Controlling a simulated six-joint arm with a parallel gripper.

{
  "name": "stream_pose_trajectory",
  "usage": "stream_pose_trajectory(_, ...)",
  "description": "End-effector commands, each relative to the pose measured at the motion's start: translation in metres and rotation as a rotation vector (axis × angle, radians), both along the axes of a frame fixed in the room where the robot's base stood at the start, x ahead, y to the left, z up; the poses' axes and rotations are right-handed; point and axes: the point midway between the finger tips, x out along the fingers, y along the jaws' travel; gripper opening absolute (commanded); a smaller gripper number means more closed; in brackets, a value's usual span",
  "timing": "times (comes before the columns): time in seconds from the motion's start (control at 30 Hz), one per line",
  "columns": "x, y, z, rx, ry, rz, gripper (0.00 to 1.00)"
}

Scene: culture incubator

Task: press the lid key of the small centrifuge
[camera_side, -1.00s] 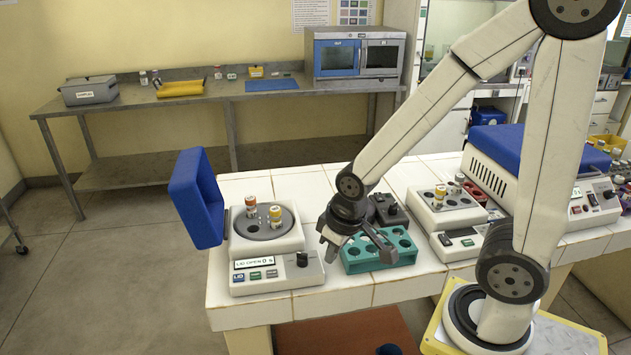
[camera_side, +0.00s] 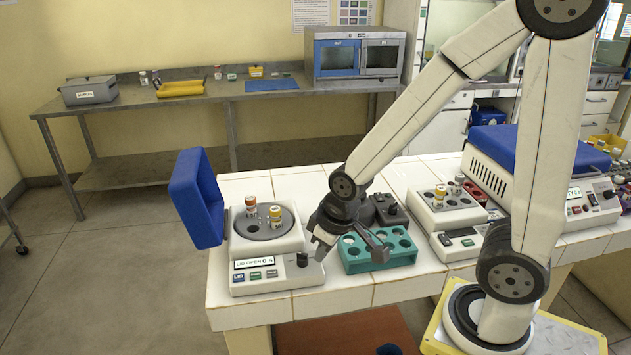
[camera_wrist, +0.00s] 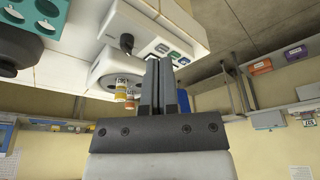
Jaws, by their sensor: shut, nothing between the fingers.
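The small centrifuge (camera_side: 282,287) stands at the left end of the tiled bench, its blue lid (camera_side: 197,198) swung open. Its display (camera_side: 252,263) appears to read LID OPEN. Below it is a row of keys; the leftmost, blue lid key (camera_side: 238,277) also shows in the wrist view (camera_wrist: 184,61). Two capped tubes stand in the rotor (camera_side: 262,224). My gripper (camera_side: 319,255) is shut and empty, just right of the centrifuge's front panel and above the bench. In the wrist view its closed fingers (camera_wrist: 159,62) overlap the centrifuge, left of the lid key.
A dark knob (camera_side: 302,259) rises from the panel's right side, close to my gripper. Further right are a white block with tubes (camera_side: 446,212) and a larger blue-lidded machine (camera_side: 535,160). Bare tiles lie in front.

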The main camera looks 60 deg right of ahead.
Motion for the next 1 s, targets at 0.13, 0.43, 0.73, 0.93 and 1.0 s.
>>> stream_pose_trajectory(0.13,0.023,0.009,-0.001,-0.006,-0.060,0.077,0.00)
stream_pose_trajectory(0.43,0.083,0.029,-0.003,-0.072,-0.232,0.271,0.00)
stream_pose_trajectory(0.73,0.137,0.045,-0.006,-0.211,-0.387,0.434,0.00)
stream_pose_trajectory(0.93,0.164,0.051,-0.010,-0.319,-0.454,0.513,0.00)
stream_pose_trajectory(1.0,0.170,0.052,-0.010,-0.350,-0.469,0.532,0.00)
